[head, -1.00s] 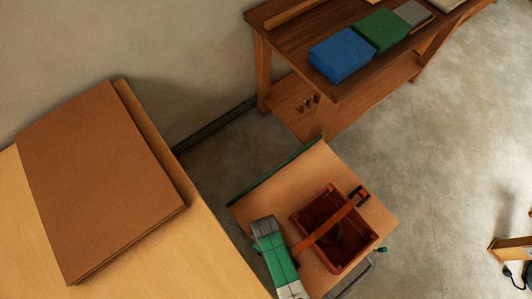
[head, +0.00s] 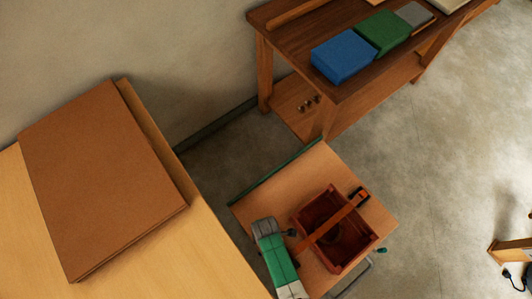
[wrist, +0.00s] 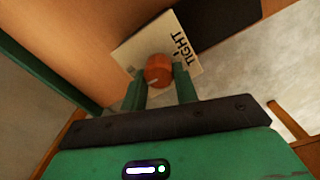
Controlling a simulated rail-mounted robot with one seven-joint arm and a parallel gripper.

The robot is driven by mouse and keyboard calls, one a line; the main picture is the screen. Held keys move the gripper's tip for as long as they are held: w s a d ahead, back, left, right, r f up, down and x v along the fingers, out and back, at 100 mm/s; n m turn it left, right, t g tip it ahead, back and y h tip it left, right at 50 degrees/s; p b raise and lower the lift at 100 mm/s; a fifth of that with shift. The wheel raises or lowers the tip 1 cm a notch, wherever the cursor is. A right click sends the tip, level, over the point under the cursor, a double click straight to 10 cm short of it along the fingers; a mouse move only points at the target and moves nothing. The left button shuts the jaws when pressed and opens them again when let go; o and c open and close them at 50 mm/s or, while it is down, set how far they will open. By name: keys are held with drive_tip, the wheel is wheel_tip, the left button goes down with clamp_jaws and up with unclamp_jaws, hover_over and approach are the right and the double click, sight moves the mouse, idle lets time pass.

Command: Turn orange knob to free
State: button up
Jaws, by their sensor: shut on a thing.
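The orange knob (wrist: 158,70) sits on a pale plate (wrist: 140,50) in the wrist view. The plate carries the printed word "TIGHT", which reads sideways on its right part. A pale mark shows on the knob near its lower edge. My gripper (wrist: 159,84) is shut on the knob, with one green finger on either side. The fingers partly hide the plate's near edge. In the head view my green and white arm reaches down beside the small wooden stand (head: 300,170); the knob cannot be made out there.
A dark red crate (head: 305,213) with an orange handle bar (head: 335,222) rests on the stand, close right of my arm. A wooden bench (head: 290,60) with blue, green and grey blocks stands behind. A table with brown boards (head: 100,180) is at left.

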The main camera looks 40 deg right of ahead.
drive_tip(key=shift+n, duration=0.3)
idle(0.4)
drive_tip(key=o, duration=1)
drive_tip(key=shift+c, duration=0.2)
drive_tip(key=shift+r+p, duration=1.35)
drive_tip(key=shift+r, duration=2.55)
